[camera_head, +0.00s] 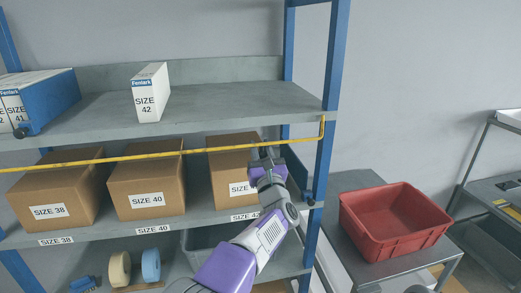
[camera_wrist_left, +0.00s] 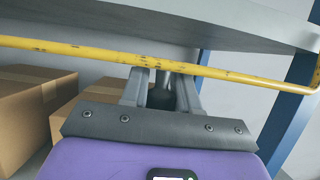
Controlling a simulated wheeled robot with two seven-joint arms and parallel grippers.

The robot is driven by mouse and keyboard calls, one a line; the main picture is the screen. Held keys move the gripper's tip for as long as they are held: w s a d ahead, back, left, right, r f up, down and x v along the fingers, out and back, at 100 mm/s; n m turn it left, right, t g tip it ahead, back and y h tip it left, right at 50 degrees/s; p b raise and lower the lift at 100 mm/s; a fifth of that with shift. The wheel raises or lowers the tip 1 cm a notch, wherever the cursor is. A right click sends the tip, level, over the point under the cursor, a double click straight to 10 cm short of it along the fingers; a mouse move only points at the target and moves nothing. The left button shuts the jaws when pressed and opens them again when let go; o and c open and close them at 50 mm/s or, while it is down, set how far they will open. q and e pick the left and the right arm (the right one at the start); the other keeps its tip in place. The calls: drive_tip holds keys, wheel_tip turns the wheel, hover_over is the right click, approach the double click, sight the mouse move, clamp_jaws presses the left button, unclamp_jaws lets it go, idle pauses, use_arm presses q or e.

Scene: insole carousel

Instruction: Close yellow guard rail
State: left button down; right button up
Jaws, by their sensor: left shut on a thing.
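The yellow guard rail (camera_head: 130,157) runs across the front of the middle shelf, from the left picture edge to a bent end by the right blue post. It slopes slightly up to the right. My left gripper (camera_head: 263,148) is at the rail's right part, in front of the right box, and is shut on the rail. In the left wrist view the rail (camera_wrist_left: 80,48) crosses at the fingertips of the gripper (camera_wrist_left: 162,72). The rail's left end is out of view. My right gripper is not in view.
Cardboard boxes (camera_head: 145,186) stand on the middle shelf behind the rail. White insole boxes (camera_head: 150,95) stand on the upper shelf (camera_head: 225,101). A blue post (camera_head: 325,150) is right of my gripper. A red crate (camera_head: 393,225) sits on a grey table at right.

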sight(262, 148)
use_arm(q)
drive_tip(key=shift+s+f+g+b, duration=0.1)
drive_tip(key=shift+s+g+b, duration=0.3)
drive_tip(key=shift+b, duration=0.65)
drive_tip(key=shift+s+b, duration=0.1)
drive_tip(key=shift+b, duration=0.2)
drive_tip(key=shift+s+d+g+h, duration=0.2)
drive_tip(key=shift+g+h, duration=0.1)
drive_tip(key=shift+g, duration=0.2)
drive_tip(key=shift+s+r+g, duration=0.25)
drive_tip(key=shift+r+g, duration=0.1)
drive_tip(key=shift+g, duration=0.05)
drive_tip(key=s+g+p, duration=0.1)
drive_tip(key=p, duration=0.2)
drive_tip(key=s+d+r+g+h+p, duration=0.1)
drive_tip(key=g+p, duration=0.1)
drive_tip(key=p, duration=0.1)
drive_tip(key=shift+s+r+p, duration=0.1)
drive_tip(key=shift+s+p, duration=0.1)
drive_tip(key=shift+p, duration=0.15)
drive_tip(key=shift+s+g+h+p, duration=0.3)
drive_tip(key=shift+g+p, duration=0.3)
drive_tip(key=shift+p, duration=0.2)
